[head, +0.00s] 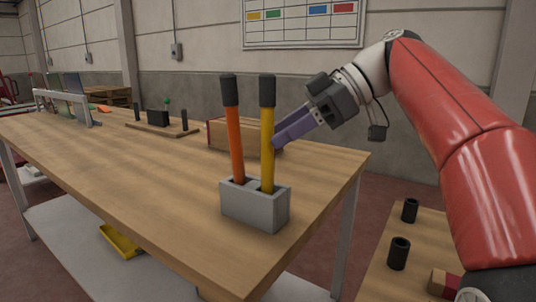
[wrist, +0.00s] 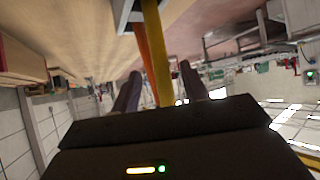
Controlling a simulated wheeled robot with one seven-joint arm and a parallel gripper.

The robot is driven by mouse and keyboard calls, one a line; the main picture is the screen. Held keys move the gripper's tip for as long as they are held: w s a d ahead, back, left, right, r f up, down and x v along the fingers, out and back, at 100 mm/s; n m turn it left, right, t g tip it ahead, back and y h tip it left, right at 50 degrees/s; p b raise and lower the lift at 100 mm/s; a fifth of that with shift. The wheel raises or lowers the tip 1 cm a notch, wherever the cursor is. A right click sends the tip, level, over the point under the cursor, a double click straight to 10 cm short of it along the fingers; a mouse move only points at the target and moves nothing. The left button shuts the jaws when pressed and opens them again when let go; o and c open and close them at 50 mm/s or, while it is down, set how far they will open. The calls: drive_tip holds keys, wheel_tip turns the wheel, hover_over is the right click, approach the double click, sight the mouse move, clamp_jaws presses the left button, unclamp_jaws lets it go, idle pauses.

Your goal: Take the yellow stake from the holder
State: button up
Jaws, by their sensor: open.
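The yellow stake (head: 267,140) stands upright in the grey holder (head: 255,210) on the table, with a black cap on top. An orange stake (head: 234,140) stands beside it in the same holder, to its left. My gripper (head: 281,134) is at the yellow stake's right side, below the cap and well above the holder. In the wrist view the yellow stake (wrist: 155,50) passes between the two open fingers (wrist: 160,88), with the orange stake (wrist: 142,45) just to its left. Whether a finger touches the yellow stake cannot be told.
A wooden box (head: 225,135) lies on the wooden table (head: 140,190) behind the stakes. A wooden base (head: 160,127) with black posts stands farther left. A lower bench at right carries black cylinders (head: 399,253). The table's front left is clear.

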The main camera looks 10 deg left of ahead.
sight(267, 141)
drive_tip(key=x, duration=0.3)
drive_tip(key=shift+s+a+f, duration=0.2)
drive_tip(key=shift+a, duration=0.15)
clamp_jaws()
